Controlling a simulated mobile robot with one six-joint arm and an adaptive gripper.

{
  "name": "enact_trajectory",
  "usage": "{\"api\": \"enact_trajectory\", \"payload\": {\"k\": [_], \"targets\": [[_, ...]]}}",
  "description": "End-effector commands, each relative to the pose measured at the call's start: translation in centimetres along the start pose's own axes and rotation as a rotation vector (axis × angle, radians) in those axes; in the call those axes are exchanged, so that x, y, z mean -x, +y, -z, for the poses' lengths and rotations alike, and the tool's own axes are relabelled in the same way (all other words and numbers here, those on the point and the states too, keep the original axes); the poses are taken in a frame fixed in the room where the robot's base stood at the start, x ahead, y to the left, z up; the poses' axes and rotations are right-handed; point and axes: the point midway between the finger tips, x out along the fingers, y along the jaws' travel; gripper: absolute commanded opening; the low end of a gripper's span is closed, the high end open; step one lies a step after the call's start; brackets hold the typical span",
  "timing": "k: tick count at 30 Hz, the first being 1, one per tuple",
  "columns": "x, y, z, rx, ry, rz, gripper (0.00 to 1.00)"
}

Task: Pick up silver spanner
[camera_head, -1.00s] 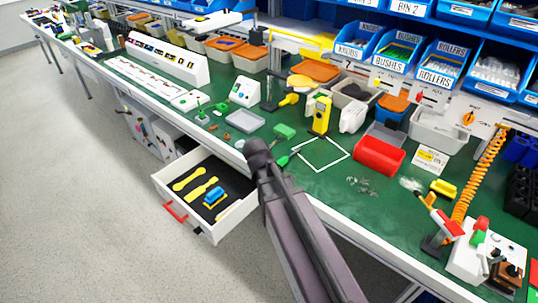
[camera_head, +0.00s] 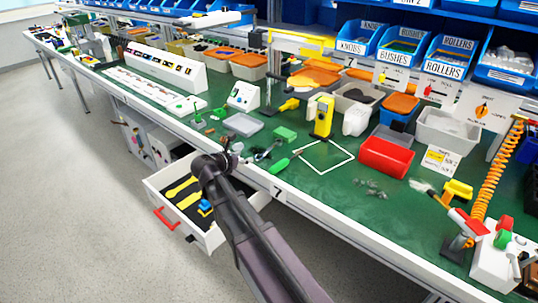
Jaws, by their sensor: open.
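I cannot clearly make out a silver spanner. A small dark and greyish tool shape (camera_head: 266,152) lies on the green bench top, left of a green-handled tool (camera_head: 281,165); it is too small to tell what it is. My gripper (camera_head: 233,156) is at the bench's front edge, above the right back part of the open drawer. It is open, and I see nothing held in it. My arm hides part of the drawer and the bench edge.
The open white drawer (camera_head: 217,238) holds yellow spanner shapes (camera_head: 182,188) in black foam and a blue and yellow item (camera_head: 206,207). A grey tray (camera_head: 243,124), green block (camera_head: 284,134), yellow device (camera_head: 322,116) and red bin (camera_head: 385,157) stand on the bench.

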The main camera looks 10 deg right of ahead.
Motion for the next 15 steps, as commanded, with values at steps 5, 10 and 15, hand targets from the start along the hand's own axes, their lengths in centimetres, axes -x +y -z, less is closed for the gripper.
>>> {"api": "enact_trajectory", "payload": {"k": [5,10,15], "targets": [[0.1,0.0,0.0,0.003,-0.001,-0.001,0.66],[0.0,0.0,0.0,0.002,-0.001,-0.001,0.66],[-1.0,0.1,0.1,0.001,0.0,0.0,0.66]]}}
